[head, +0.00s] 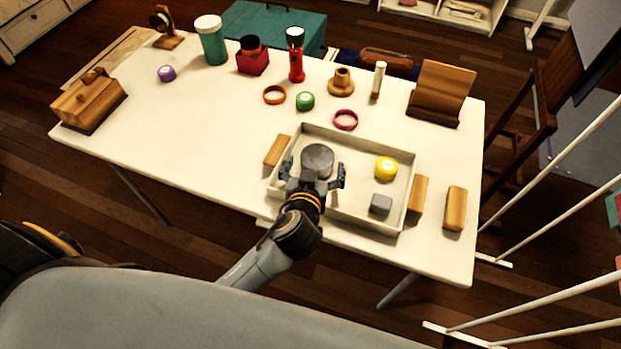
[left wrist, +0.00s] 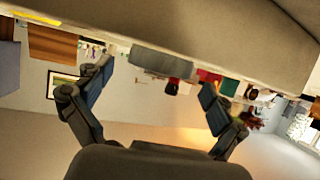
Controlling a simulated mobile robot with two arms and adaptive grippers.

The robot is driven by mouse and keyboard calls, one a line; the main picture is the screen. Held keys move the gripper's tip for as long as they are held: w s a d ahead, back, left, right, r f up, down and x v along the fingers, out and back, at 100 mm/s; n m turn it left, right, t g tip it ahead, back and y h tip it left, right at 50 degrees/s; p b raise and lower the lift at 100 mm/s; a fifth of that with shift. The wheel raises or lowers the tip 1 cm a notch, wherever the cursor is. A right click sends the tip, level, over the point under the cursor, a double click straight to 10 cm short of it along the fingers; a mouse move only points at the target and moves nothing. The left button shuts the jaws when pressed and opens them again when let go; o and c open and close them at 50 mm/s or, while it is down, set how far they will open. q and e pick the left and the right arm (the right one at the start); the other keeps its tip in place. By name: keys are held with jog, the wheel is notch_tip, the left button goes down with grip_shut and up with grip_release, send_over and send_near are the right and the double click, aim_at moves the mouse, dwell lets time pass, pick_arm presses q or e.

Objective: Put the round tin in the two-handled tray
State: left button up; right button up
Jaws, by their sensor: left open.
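The round tin (head: 317,158) is a dark grey disc-topped can inside the left part of the two-handled tray (head: 347,137). The tray is shallow and cream, with a wooden handle (head: 276,150) at its left end and another (head: 418,195) at its right end. My left gripper (head: 314,174) is open at the tin's near side, its fingers spread to either side. Both fingers (left wrist: 155,95) also show wide apart in the left wrist view, with a grey-green shape between them. The tin's lower near side is hidden by the gripper. My right gripper is not in view.
The tray also holds a yellow round container (head: 386,169) and a grey block (head: 381,205). A wooden block (head: 456,208) stands right of it. A pink ring (head: 345,120), green container (head: 305,101) and red flashlight (head: 296,60) are behind. The table's (head: 190,140) left middle is clear.

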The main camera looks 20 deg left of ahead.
pick_arm(q)
jog(key=v, duration=0.7)
jog(key=shift+f, duration=0.15)
jog(key=shift+b+v, duration=0.3)
jog(key=shift+v, duration=0.45)
dwell(0.7)
